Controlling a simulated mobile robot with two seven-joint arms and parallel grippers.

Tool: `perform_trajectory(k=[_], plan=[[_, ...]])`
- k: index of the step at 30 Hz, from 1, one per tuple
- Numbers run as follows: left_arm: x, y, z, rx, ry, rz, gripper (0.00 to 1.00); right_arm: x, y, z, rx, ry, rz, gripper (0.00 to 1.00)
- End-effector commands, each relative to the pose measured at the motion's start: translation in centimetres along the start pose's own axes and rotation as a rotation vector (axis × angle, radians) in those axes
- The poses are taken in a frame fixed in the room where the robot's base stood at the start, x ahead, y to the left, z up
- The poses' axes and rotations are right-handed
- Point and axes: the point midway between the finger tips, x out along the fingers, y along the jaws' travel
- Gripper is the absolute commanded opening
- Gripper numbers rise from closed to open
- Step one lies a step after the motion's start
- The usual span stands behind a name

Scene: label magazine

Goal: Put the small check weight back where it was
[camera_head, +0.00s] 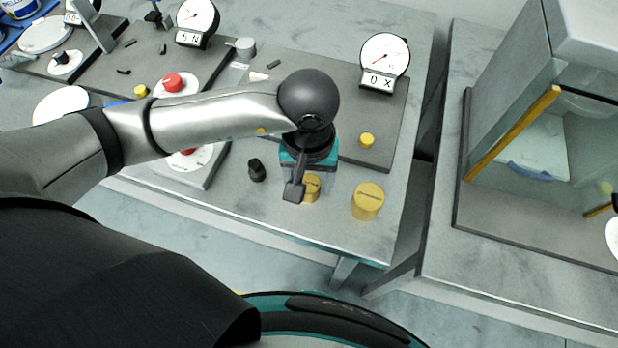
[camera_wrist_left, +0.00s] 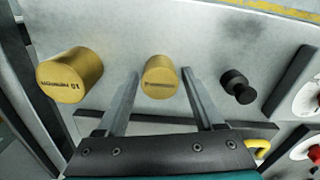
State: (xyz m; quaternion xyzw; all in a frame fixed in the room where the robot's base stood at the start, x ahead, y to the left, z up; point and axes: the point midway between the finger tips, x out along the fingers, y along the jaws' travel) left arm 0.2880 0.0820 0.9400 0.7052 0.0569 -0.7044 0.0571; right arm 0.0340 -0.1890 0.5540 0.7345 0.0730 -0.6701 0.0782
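A small brass weight (camera_head: 312,187) stands on the bench near its front edge, partly hidden by a finger of my left gripper (camera_head: 302,188). In the left wrist view the small weight (camera_wrist_left: 160,78) shows between and just beyond the fingertips of the left gripper (camera_wrist_left: 160,84). The fingers are apart, with a gap on each side of the weight. A larger brass weight (camera_head: 367,201) stands to its right; it also shows in the left wrist view (camera_wrist_left: 70,75). My right gripper is not in view.
A small black knobbed piece (camera_head: 257,170) stands left of the small weight. Behind is a dark plate (camera_head: 340,100) with a dial gauge (camera_head: 384,54) and a yellow knob (camera_head: 367,140). A glass-fronted case (camera_head: 515,130) stands on the right bench, across a gap.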

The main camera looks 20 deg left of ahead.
Motion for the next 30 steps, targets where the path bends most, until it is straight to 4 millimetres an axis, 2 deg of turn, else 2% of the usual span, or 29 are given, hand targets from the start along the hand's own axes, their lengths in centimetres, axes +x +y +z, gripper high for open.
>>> perform_trajectory(k=[3,14,17,24,30], plan=[[0.0,0.0,0.0,0.0,-0.001,0.0,0.81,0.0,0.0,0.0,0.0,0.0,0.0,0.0],[-0.5,0.0,0.1,-0.001,-0.002,-0.001,0.81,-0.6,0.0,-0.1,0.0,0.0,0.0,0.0],[-2.1,0.0,-0.1,0.002,0.004,0.001,0.81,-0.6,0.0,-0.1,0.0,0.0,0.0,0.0],[-7.5,0.0,-0.1,0.002,0.005,0.002,0.81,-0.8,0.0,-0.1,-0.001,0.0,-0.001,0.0],[-10.9,0.0,-0.1,0.001,0.003,0.001,0.81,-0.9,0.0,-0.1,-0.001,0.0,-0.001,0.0]])
